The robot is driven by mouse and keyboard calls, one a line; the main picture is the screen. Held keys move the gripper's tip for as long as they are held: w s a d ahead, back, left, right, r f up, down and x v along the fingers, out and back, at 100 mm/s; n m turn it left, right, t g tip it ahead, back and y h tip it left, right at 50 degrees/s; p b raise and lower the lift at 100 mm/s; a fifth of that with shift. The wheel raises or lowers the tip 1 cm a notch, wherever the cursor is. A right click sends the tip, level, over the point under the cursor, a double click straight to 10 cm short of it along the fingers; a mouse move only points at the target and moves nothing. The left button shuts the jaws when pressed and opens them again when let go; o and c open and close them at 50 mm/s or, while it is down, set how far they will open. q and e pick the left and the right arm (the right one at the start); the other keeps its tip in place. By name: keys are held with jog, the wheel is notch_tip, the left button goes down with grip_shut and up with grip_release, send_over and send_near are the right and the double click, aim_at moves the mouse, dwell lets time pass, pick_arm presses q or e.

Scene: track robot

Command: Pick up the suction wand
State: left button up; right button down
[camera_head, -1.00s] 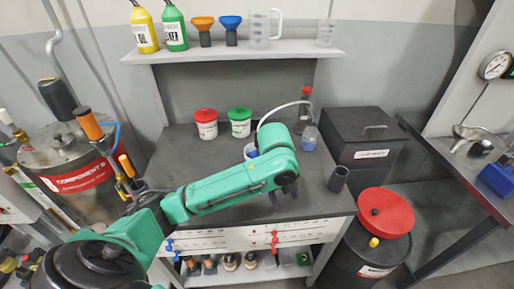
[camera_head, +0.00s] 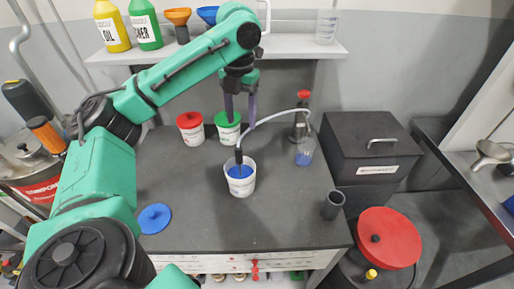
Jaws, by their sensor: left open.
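The suction wand (camera_head: 239,156) is a thin dark rod standing in a white tub (camera_head: 241,189) with blue contents, on the dark workbench. A pale hose (camera_head: 275,117) arcs from its top to the right, towards a red-capped bottle (camera_head: 300,118). The wand's lower end is hidden in the tub. My left gripper (camera_head: 240,116) points down with its two fingers apart and empty. In the picture it lies just above the wand's top; I cannot tell the exact gap in depth. My right gripper is not in view.
Tubs with red (camera_head: 190,120) and green (camera_head: 227,119) lids stand behind the wand. A blue lid (camera_head: 155,218) lies at the left. A small clear bottle (camera_head: 304,154), a dark cup (camera_head: 332,205) and a black box (camera_head: 369,144) are at the right. A shelf (camera_head: 300,50) runs above.

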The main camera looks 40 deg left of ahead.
aim_at(239, 147)
pick_arm(q)
jog(key=f+b, duration=0.1)
jog(key=f, duration=0.2)
jog(key=f+b, duration=0.1)
jog(key=f, duration=0.2)
jog(key=s+f+b, duration=0.1)
jog(key=f+b, duration=0.1)
jog(key=f, duration=0.1)
jog(key=shift+a+f, duration=0.3)
jog(key=shift+f, duration=0.05)
jog(key=f, duration=0.3)
jog(key=shift+a+f+p, duration=0.1)
jog(key=shift+a+p, duration=0.1)
jog(key=shift+p, duration=0.15)
jog(key=shift+s+f, duration=0.15)
jog(key=shift+f, duration=0.3)
jog(key=c, duration=0.3)
grip_shut()
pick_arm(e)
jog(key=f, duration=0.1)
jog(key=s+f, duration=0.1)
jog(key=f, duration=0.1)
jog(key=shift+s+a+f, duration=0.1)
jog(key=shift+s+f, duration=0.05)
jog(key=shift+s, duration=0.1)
